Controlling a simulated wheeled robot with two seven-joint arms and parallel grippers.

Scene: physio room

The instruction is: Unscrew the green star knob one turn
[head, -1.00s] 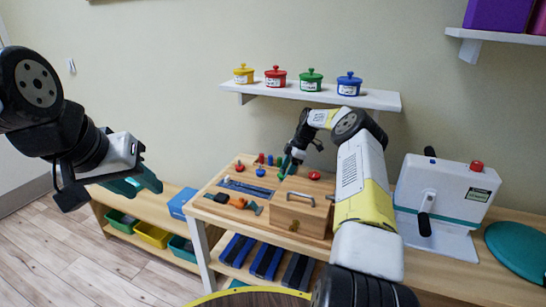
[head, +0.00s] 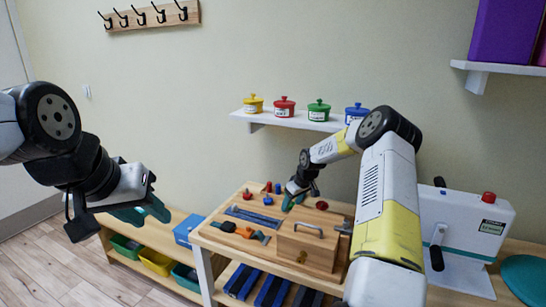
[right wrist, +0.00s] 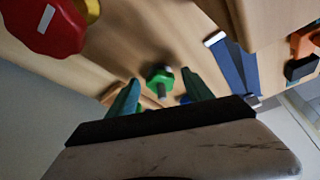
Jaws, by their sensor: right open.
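The green star knob (right wrist: 160,77) shows in the right wrist view, on a short grey stem over the wooden board. It lies between the two teal fingers of my right gripper (right wrist: 160,92), at about the level of their tips. There is a gap on both sides, so the fingers are apart and not touching it. In the head view my right gripper (head: 294,198) reaches down to the board (head: 212,232) and hides the knob. My left gripper (head: 150,211) hangs in the air left of the bench, holding nothing I can see; its finger gap is unclear.
A red knob (right wrist: 45,24) is close by in the right wrist view. A wooden box with a handle (head: 308,246) stands on the board near my right forearm. A white crank machine (head: 465,235) stands to the right. Lidded pots line the shelf (head: 290,122) above.

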